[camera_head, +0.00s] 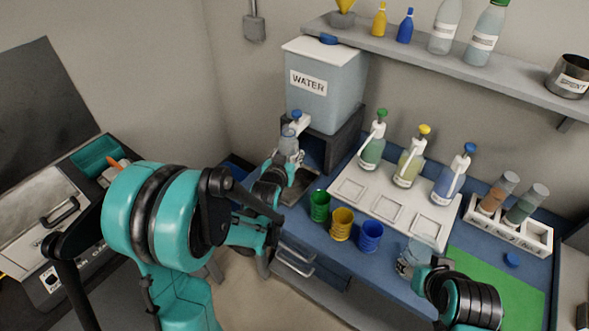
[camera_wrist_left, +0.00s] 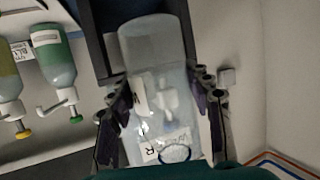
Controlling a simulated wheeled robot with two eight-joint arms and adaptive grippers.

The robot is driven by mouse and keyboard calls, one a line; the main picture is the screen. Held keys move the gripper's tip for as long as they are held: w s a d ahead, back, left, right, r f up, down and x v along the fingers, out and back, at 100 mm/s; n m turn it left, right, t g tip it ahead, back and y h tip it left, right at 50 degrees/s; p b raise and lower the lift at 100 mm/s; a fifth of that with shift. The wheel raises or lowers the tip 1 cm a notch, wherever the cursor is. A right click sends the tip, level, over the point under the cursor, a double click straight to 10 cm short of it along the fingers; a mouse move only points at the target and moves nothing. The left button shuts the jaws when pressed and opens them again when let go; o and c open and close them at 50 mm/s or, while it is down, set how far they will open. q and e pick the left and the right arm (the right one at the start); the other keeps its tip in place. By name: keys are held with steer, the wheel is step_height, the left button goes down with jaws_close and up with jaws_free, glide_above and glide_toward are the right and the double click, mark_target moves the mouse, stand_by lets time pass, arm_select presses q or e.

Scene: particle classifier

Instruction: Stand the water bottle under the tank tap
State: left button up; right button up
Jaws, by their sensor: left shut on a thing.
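The water tank (camera_head: 330,90) stands on a dark stand with its white, blue-topped tap (camera_head: 298,120) at the front. My left gripper (camera_head: 284,158) is shut on the clear water bottle (camera_head: 289,143), which is directly below or just in front of the tap. In the left wrist view, the bottle (camera_wrist_left: 152,38) is between the fingers of my left gripper (camera_wrist_left: 163,115), with the tank's lettering behind it. Whether its base touches the tray is hidden. My right gripper (camera_head: 420,278) is at the lower right beside a clear beaker (camera_head: 408,258); its fingers are not clear.
A white rack (camera_head: 395,210) with several pump bottles stands right of the tank. Green, yellow (camera_head: 342,222) and blue cups stand in front of it. A green mat (camera_head: 495,285) lies at the right, below a tube rack (camera_head: 510,228). A shelf (camera_head: 470,65) runs above.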

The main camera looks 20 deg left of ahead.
arm_select(q)
step_height(320, 180, down, 11)
steer(key=b, duration=0.4)
steer(key=shift+w+r, duration=0.15)
steer(key=w, duration=0.3)
steer(key=shift+w+r, duration=0.1)
steer(key=shift+r, duration=0.2)
steer(key=shift+w+a+b, duration=0.1)
steer(key=shift+w+b, duration=0.3)
steer(key=shift+w, duration=0.45)
steer(key=w, duration=0.2)
steer(key=shift+w+b, duration=0.35)
steer(key=shift+b, duration=0.05)
steer(key=shift+w+a+f+b, duration=0.1)
steer(key=shift+w+f+b, duration=0.05)
steer(key=shift+f+b, duration=0.45)
steer(key=shift+r, duration=0.1)
steer(key=o, duration=1.2)
steer(key=shift+o, duration=0.2)
